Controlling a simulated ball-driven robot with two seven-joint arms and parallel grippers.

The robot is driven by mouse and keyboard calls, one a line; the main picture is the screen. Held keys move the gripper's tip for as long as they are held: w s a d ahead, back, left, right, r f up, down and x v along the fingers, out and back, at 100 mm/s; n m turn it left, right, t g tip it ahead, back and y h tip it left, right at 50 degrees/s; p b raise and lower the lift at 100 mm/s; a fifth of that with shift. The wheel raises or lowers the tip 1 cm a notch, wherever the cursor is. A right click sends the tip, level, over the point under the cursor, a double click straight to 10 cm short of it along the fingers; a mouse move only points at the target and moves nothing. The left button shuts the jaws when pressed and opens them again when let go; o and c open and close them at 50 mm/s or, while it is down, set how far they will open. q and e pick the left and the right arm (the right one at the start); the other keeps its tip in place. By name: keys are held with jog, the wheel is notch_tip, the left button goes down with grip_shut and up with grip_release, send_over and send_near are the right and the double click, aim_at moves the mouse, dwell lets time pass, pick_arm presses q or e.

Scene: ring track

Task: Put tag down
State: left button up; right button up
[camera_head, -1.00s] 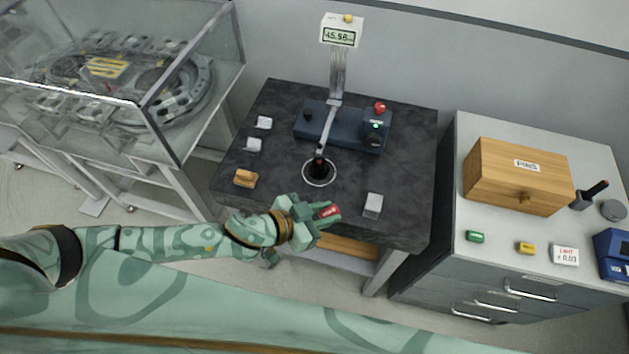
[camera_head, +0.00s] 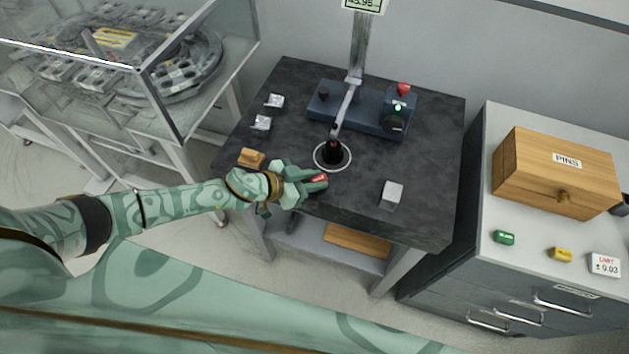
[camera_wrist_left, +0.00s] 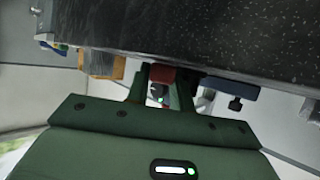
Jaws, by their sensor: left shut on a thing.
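A red tag (camera_head: 319,181) is held in my left gripper (camera_head: 312,186), which is shut on it. In the head view the tag is over the front part of the dark stone tabletop (camera_head: 352,198), just in front of the ringed black post (camera_head: 332,154). The left wrist view shows the red tag (camera_wrist_left: 162,75) between the two fingers of my left gripper (camera_wrist_left: 163,88), close to the stone. I cannot tell whether the tag touches the stone. My right gripper is not in view.
A measuring stand (camera_head: 362,108) is at the back of the stone. A silver block (camera_head: 391,193) stands to the right, an orange-brown block (camera_head: 251,158) to the left.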

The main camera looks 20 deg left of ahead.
pick_arm(q)
jog(key=shift+r, duration=0.1)
jog(key=shift+f, duration=0.4)
jog(key=o, duration=1)
jog(key=shift+s, duration=0.1)
jog(key=shift+s+f, duration=0.15)
jog(key=shift+a+r, duration=0.1)
jog(key=shift+r, duration=0.4)
jog(key=p+v, duration=0.2)
jog(key=v, duration=0.9)
jog(key=shift+s+a+r, duration=0.1)
jog(key=shift+a+r, duration=0.15)
jog(key=shift+r, duration=0.05)
